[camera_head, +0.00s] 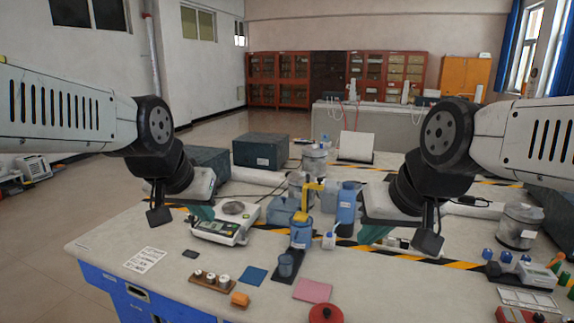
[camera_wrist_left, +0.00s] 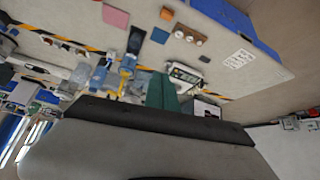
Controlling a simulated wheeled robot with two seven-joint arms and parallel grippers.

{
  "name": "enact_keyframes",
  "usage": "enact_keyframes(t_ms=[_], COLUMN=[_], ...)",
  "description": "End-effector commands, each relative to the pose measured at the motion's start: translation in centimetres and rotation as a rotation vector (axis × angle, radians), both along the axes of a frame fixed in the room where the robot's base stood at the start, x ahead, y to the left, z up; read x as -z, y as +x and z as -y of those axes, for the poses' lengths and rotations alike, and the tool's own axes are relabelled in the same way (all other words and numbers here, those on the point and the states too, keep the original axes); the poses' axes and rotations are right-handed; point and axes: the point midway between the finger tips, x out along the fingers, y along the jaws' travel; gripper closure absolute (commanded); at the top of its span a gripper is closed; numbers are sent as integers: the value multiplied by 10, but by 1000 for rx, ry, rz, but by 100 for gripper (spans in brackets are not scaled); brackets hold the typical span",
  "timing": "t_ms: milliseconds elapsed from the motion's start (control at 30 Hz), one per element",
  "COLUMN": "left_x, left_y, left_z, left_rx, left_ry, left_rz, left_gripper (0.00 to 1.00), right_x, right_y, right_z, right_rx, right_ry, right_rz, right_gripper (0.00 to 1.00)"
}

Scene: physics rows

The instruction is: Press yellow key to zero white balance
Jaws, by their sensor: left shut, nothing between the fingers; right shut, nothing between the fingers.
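The white balance (camera_head: 217,230) stands on the bench left of centre, with a round grey pan on top and a panel with a display on its front side. It also shows in the left wrist view (camera_wrist_left: 187,75). My right gripper (camera_head: 374,234) is shut and empty above the bench, right of the blue containers.
A wooden rack (camera_head: 212,282) with white-topped jars, a paper label (camera_head: 145,260) and a small dark block (camera_head: 190,254) lie in front of the balance. A blue dispenser with yellow top (camera_head: 301,232) stands to its right. A blue pad (camera_head: 253,275) lies near the front.

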Motion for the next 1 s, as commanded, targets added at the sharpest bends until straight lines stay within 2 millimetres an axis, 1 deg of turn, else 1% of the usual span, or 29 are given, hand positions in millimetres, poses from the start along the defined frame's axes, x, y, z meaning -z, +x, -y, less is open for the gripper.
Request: enact_keyframes(t_ms=[33,100,200,267,367,1000], left_x=[-1,0,3,4,4,4], left_y=[-19,-40,-59,-65,-68,-67], left_z=[5,12,17,19,20,19], left_rx=[-12,-26,-38,-41,-44,-44], left_ry=[-34,-75,-113,-124,-130,-127], left_rz=[-10,-34,-58,-67,-72,-71], left_gripper=[100,100,100,100,100,100], right_x=[0,0,0,0,0,0], right_y=[0,0,0,0,0,0], right_z=[0,0,0,0,0,0], right_rx=[0,0,0,0,0,0], right_ry=[0,0,0,0,0,0], right_rz=[0,0,0,0,0,0], right_gripper=[100,100,100,100,100,100])
